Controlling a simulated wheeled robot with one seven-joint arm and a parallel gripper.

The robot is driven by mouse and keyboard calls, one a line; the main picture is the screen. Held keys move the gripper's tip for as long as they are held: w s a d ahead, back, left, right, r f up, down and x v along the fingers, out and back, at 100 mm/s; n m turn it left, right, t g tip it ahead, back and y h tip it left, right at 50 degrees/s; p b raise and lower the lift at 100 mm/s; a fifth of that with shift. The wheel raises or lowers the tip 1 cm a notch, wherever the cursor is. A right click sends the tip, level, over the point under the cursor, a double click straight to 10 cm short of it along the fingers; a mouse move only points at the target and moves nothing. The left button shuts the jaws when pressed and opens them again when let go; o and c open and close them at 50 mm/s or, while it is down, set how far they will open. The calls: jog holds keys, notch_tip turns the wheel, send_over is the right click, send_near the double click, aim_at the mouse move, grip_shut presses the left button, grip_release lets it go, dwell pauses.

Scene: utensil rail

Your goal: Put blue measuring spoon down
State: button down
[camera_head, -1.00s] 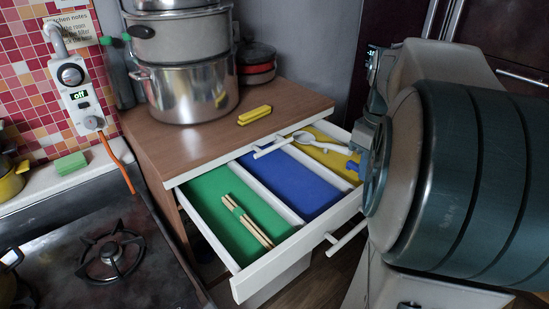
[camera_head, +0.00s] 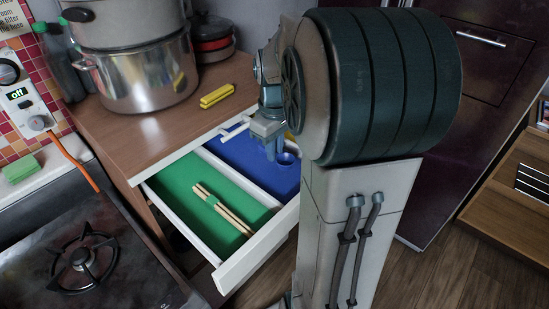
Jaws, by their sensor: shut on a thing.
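My gripper (camera_head: 270,143) points down over the open drawer (camera_head: 258,249), above its blue-floored compartment (camera_head: 230,152). It is shut on the blue measuring spoon (camera_head: 287,159), whose round bowl shows just below and right of the fingers. The blue spoon blends with the blue floor, so I cannot tell whether it touches it.
The green-floored compartment (camera_head: 187,178) holds a bundle of wooden sticks (camera_head: 221,208). A white divider (camera_head: 238,178) separates it from the blue one. On the wooden counter stand a steel pot (camera_head: 147,76) and a yellow block (camera_head: 217,96). A gas hob (camera_head: 84,262) is at lower left.

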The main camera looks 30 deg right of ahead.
aim_at(275, 171)
jog(key=shift+f, duration=1.95)
jog(key=shift+f, duration=0.15)
jog(key=c, duration=1.4)
grip_release()
jog(key=shift+c, duration=0.2)
